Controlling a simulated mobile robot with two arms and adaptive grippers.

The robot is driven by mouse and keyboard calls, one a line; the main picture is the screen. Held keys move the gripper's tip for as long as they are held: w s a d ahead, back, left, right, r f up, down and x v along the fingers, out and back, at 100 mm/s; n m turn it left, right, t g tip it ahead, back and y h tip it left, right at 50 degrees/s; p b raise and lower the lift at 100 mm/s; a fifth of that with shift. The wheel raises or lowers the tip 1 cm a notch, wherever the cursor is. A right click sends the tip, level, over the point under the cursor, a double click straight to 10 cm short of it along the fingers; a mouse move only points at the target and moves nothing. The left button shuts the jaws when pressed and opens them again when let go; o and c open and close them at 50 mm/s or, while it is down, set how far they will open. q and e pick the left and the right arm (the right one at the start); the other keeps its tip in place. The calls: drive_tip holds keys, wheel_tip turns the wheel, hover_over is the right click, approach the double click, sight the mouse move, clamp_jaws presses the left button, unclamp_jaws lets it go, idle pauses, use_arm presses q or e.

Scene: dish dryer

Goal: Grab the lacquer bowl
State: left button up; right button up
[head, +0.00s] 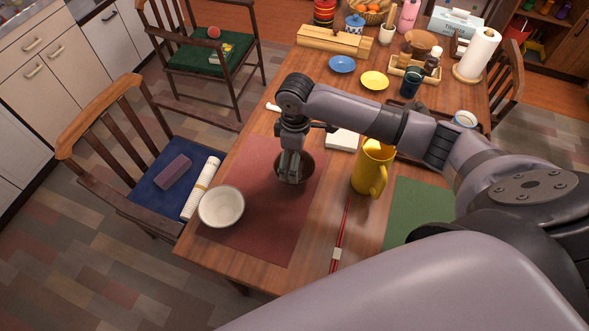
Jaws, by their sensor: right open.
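A dark brown bowl, which looks like the lacquer bowl (306,165), sits on the red-brown placemat near the left edge of the table. My right gripper (290,178) points down at this bowl, its fingers over or inside the rim. They hide part of the bowl's left side, and I cannot tell whether they touch it. The right gripper is open. My left gripper is not in view.
A white bowl (221,207) stands on the placemat's (262,222) near left corner. A yellow pitcher (371,170), red chopsticks (341,235) and a green placemat (412,205) lie to the right. Blue (342,64) and yellow (374,80) saucers are farther back.

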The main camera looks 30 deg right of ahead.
wheel_tip(320, 180, down, 4)
drive_tip(key=shift+a+f, duration=0.1)
drive_tip(key=shift+f, duration=0.1)
drive_tip(key=shift+c, duration=0.2)
drive_tip(key=c, duration=0.8)
drive_tip(key=shift+r, duration=0.1)
